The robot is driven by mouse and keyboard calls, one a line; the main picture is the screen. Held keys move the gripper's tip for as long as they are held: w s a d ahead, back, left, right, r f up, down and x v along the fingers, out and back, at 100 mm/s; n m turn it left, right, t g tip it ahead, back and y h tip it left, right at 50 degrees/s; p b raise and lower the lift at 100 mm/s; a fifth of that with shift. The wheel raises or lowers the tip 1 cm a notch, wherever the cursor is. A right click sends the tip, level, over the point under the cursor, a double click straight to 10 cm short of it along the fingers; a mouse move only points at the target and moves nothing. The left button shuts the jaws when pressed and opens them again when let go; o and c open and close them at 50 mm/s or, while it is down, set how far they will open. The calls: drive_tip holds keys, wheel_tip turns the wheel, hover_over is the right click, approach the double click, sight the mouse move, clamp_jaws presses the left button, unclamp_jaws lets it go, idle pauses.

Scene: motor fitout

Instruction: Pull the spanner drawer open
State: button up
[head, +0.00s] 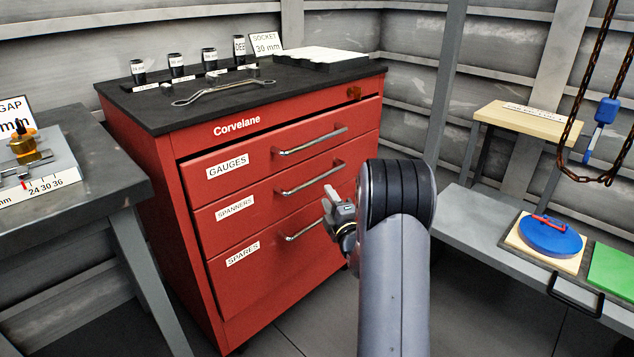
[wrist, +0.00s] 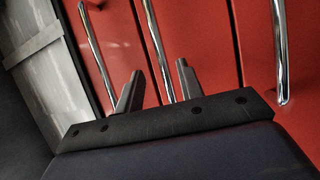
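The red cabinet (head: 190,145) has three labelled drawers, and all look shut. The spanner drawer (head: 270,207) is the middle one, below the gauges drawer (head: 255,157) and above the spares drawer (head: 260,262). Its bar handle (head: 305,182) is chrome. My gripper (head: 331,200) is in front of the cabinet, by the right end of this handle. In the wrist view its fingers (wrist: 158,80) are open. The middle handle (wrist: 157,45) passes between them in the picture, with no clear contact. Whether the fingertips reach the bar's depth is unclear.
A grey bench (head: 85,165) stands left. A low bench (head: 480,225) with a blue disc (head: 550,236) stands right, and a chain (head: 570,130) hangs there.

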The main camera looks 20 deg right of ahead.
sight(317, 178)
drive_tip(key=w, duration=0.3)
drive_tip(key=w+r, duration=0.1)
drive_tip(key=w, duration=0.2)
drive_tip(key=w+b, duration=0.1)
drive_tip(key=w, duration=0.2)
drive_tip(key=shift+d+r, duration=0.2)
drive_tip(key=shift+r, duration=0.15)
drive_tip(key=shift+c, duration=0.3)
clamp_jaws()
